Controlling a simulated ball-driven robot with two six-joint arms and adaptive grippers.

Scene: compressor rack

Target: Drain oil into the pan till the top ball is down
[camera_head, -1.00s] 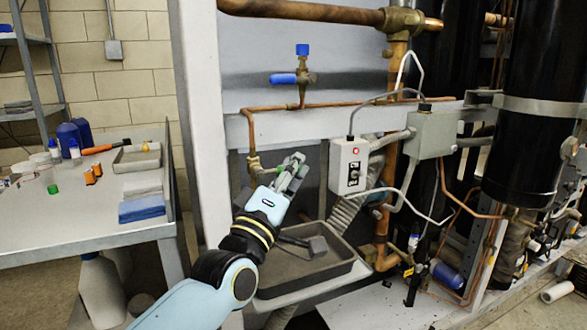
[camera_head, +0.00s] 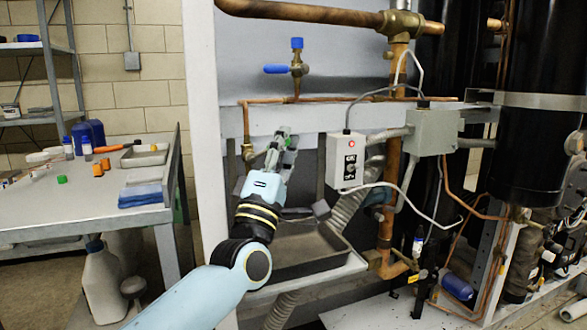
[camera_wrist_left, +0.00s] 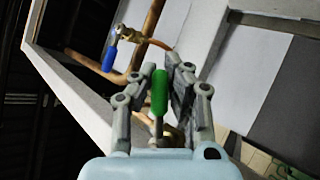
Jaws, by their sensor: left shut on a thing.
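My left gripper (camera_head: 282,142) is raised in front of the rack, left of the grey switch box. In the left wrist view, its fingers (camera_wrist_left: 158,78) are shut on a green handle (camera_wrist_left: 159,92) with a thin metal stem below it. I cannot make out any oil flow or sight-glass balls. My right gripper is not in view.
A blue-handled valve (camera_head: 288,69) stands on the copper pipe above the gripper; it also shows in the left wrist view (camera_wrist_left: 110,50). The switch box (camera_head: 346,161) with a red light is close on the right. A bench (camera_head: 85,208) with bottles and trays is at left.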

